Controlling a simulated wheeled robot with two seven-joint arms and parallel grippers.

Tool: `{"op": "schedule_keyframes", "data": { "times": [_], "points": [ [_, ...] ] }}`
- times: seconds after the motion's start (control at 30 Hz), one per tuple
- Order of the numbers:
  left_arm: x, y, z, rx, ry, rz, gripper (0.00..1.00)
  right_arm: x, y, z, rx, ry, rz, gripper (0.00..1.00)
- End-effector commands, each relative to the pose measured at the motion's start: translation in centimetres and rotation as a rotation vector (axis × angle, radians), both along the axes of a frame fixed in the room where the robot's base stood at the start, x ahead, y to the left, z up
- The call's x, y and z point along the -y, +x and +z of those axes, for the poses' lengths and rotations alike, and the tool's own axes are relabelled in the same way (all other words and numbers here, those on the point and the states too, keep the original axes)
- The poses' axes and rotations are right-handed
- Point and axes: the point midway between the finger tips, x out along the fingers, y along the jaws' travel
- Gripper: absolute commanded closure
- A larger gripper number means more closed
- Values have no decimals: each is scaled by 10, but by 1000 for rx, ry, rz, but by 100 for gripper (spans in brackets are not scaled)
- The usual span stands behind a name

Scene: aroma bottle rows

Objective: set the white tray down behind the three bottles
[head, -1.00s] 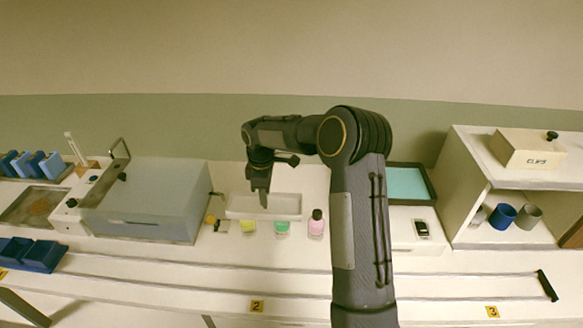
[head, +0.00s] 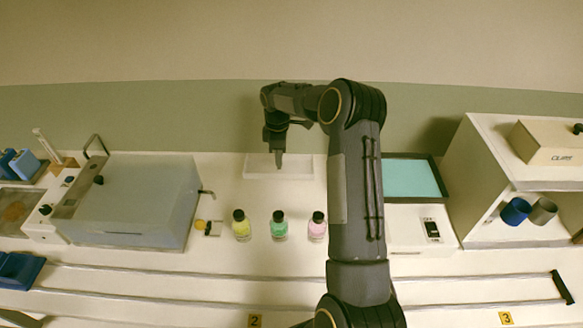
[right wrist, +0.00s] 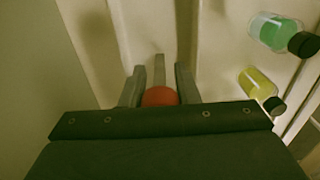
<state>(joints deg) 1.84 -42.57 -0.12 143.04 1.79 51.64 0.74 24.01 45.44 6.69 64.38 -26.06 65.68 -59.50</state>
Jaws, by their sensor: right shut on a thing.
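The white tray (head: 258,172) is a shallow rectangular tray behind the three bottles, near the back wall. My right gripper (head: 279,163) points down at the tray and is shut on its wall. In the right wrist view, the fingers (right wrist: 159,80) close on the pale wall. Whether the tray touches the bench cannot be told. The yellow bottle (head: 241,228), green bottle (head: 279,228) and pink bottle (head: 317,229) stand upright in a row, black-capped, with a gap behind them. The green bottle (right wrist: 272,30) and yellow bottle (right wrist: 256,83) also show in the wrist view. My left gripper is out of view.
A grey box-shaped device (head: 140,205) stands left of the tray. A teal-topped tray (head: 410,178) and a white shelf (head: 490,170) stand to the right. Bench rails (head: 150,274) run in front.

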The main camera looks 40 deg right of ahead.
Motion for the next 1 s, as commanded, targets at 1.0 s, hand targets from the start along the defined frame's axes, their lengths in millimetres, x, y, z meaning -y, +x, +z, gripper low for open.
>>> {"op": "schedule_keyframes", "data": {
  "times": [1.0],
  "points": [
    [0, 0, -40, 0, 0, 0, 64, 54, 6, -92, 1, 0, 1, 100]
  ]
}}
